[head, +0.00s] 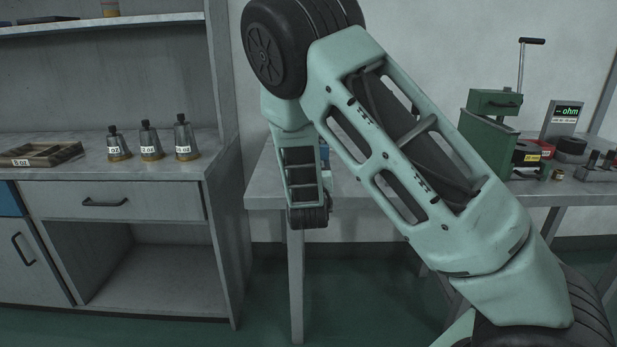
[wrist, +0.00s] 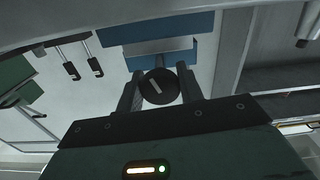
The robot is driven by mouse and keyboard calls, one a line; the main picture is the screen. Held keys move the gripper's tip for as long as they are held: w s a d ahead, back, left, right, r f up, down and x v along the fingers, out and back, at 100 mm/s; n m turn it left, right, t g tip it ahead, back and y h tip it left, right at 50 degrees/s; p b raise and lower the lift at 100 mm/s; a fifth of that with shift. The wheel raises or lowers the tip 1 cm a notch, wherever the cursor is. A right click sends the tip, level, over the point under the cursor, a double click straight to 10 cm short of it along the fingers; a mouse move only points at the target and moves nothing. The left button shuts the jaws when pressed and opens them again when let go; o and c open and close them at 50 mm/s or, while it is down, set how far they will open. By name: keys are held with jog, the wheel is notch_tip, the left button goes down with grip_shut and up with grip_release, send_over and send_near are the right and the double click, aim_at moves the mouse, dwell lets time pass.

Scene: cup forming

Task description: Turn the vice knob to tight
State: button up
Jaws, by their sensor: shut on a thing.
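The vice knob (wrist: 157,88) is a round black dial with a white pointer line, seen in the middle of the wrist view. The line is tilted, slanting from upper left to lower right. The vice (wrist: 160,28) behind it has blue blocks with a grey part between them. My gripper (wrist: 160,84) has one finger on each side of the knob and is shut on it. In the head view my arm hides the knob and my gripper. A small patch of blue (head: 324,152), perhaps the vice, shows beside the arm over the table. Any marks around the knob are not readable.
A grey table (head: 270,190) stands behind my arm. A left counter (head: 110,170) holds three dark-capped metal pieces (head: 151,142) and a tray (head: 42,153).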

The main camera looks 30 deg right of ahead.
jog(key=m+b, duration=0.1)
jog(key=m, duration=0.1)
jog(key=m+b, duration=0.1)
jog(key=b, duration=0.1)
jog(key=shift+f+m+b, duration=0.3)
jog(key=shift+f+m, duration=0.05)
jog(key=shift+m, duration=0.05)
jog(key=m+b, duration=0.3)
jog(key=b, duration=0.1)
jog(key=shift+m, duration=0.3)
jog(key=m+b, duration=0.2)
jog(key=b, duration=0.1)
jog(key=shift+a, duration=0.1)
jog(key=m+b, duration=0.2)
jog(key=shift+r+m, duration=0.2)
jog(key=shift+m, duration=0.1)
jog(key=shift+b, duration=0.3)
jog(key=o, duration=1)
jog(key=shift+r, duration=0.1)
jog(key=shift+a, duration=0.1)
